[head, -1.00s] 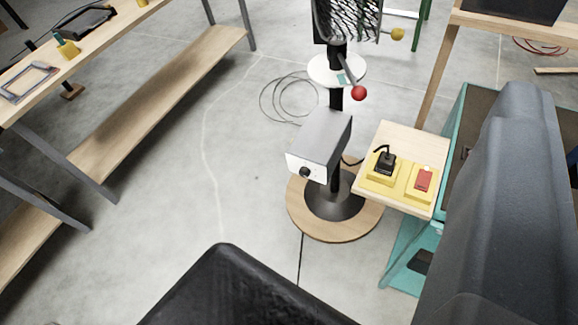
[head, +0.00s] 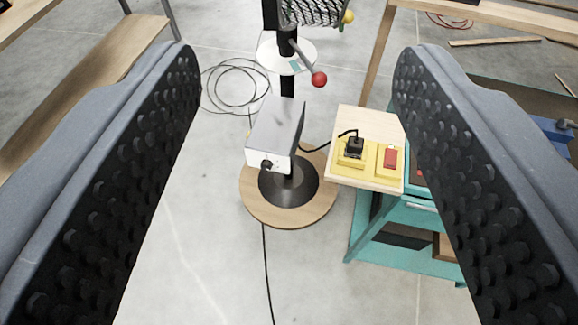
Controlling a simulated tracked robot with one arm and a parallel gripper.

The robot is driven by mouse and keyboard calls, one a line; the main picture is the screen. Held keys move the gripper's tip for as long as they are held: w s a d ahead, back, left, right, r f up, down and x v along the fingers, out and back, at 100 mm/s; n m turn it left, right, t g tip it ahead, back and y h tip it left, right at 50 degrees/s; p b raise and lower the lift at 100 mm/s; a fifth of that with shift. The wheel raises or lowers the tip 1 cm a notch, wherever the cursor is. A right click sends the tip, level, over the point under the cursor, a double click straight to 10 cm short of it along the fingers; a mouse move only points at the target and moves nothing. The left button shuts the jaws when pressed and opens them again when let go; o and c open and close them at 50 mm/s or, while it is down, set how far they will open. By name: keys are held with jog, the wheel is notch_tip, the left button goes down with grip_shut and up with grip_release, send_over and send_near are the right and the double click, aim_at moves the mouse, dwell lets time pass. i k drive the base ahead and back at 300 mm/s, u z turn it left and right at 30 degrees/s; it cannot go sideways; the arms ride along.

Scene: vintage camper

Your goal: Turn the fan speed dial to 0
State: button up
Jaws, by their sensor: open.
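The fan stands ahead, with part of its caged head (head: 312,12) at the top edge. A grey and white control box (head: 275,135) is on its post, above a round wooden base (head: 290,206). The small black dial (head: 266,165) is on the box's white front face; its pointer setting is too small to read. My gripper (head: 300,60) is open and empty, with its two studded dark fingers at the left and right of the view. The box and dial show between the fingers, farther away and not touched.
A wooden board with a yellow socket plate (head: 353,152) and a red switch (head: 390,157) is right of the box, beside a teal cart (head: 410,215). A red ball lever (head: 319,79) sticks out above the box. Cables lie on the floor. A wooden shelf (head: 90,75) is at left.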

aim_at(266, 164)
jog(key=k, duration=1.25)
jog(key=u, duration=0.15)
jog(key=i, duration=1.7)
jog(key=z, duration=0.55)
